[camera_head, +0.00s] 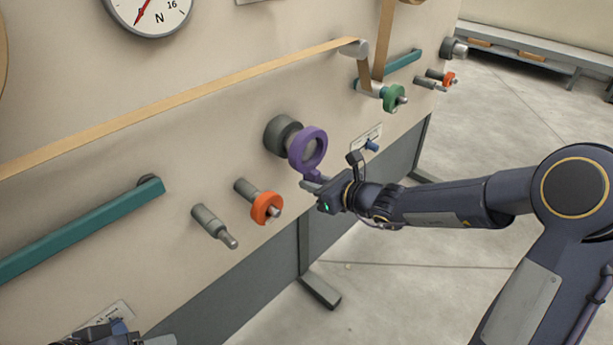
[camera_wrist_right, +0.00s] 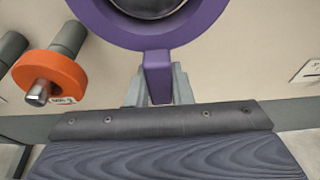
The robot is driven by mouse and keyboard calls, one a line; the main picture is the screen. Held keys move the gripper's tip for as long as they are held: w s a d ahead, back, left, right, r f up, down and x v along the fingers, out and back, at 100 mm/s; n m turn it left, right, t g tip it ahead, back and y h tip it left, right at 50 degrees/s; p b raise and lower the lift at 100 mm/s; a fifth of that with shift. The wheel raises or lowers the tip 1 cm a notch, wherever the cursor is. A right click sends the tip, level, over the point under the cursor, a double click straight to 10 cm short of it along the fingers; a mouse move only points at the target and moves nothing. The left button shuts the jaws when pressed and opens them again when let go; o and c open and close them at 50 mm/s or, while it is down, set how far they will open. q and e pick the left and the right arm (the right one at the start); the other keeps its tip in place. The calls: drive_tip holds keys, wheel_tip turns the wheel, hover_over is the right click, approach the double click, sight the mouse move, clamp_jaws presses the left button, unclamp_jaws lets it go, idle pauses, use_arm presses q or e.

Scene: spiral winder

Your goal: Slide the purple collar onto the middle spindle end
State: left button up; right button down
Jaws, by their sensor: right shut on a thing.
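The purple collar (camera_head: 322,143) is a ring with a short tab at its bottom. My right gripper (camera_head: 318,183) is shut on that tab from below; in the right wrist view the tab of the collar (camera_wrist_right: 158,75) sits between both fingers. The middle spindle end (camera_head: 279,131) is a thick dark grey cylinder standing out from the panel. The collar is at its front end, and grey shows through the ring's hole. I cannot tell whether the collar is around the spindle or just in front of it. My left gripper (camera_head: 100,335) is barely in view at the bottom left, its jaws unclear.
An orange collar (camera_head: 266,207) sits on a peg left of the spindle, beside a bare grey peg (camera_head: 213,226). A green collar (camera_head: 395,98) is up to the right. A teal bar (camera_head: 80,230) and a tan strip (camera_head: 180,104) run along the panel.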

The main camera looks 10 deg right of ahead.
drive_tip(key=f+p+v, duration=0.1)
drive_tip(key=p+v, duration=0.2)
drive_tip(key=v, duration=0.6)
drive_tip(key=shift+s+d+f, duration=0.25)
drive_tip(key=shift+s+f, duration=0.05)
drive_tip(key=shift+s, duration=0.05)
idle(0.6)
